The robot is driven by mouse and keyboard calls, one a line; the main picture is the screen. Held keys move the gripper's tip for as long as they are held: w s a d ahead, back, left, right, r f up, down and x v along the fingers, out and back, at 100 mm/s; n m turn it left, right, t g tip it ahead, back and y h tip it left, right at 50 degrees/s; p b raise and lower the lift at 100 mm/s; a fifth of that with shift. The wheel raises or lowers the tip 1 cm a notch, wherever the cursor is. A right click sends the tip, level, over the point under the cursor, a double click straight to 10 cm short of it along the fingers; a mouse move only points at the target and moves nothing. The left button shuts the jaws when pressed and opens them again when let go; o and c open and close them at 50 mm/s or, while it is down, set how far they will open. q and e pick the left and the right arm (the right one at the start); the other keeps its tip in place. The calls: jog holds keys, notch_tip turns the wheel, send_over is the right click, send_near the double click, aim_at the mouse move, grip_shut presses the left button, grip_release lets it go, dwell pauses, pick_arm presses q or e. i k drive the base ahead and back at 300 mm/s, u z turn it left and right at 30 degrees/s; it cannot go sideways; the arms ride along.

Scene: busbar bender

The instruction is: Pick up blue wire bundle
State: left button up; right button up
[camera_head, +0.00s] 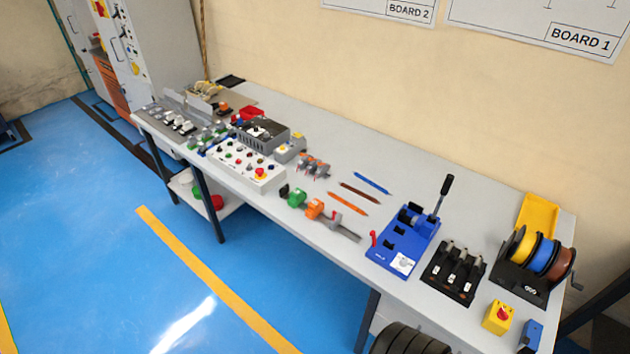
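A thin blue wire bundle (372,183) lies flat on the grey workbench (330,145), right of its middle. A brown strip (360,192) and an orange strip (348,203) lie roughly parallel to it, nearer the front edge. The blue strip is the farthest back of the three, with a small gap between them. Nothing covers it. Neither of my grippers shows in the head view.
A blue bender (403,240) with an upright black lever stands right of the strips. A reel rack (520,284) holds yellow, blue and brown spools. A white control box (246,164) stands to the left. Bare bench lies behind the strips.

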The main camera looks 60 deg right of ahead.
aim_at(364, 178)
jog(key=u, duration=0.1)
jog(key=i, duration=1.9)
jog(key=z, duration=2.3)
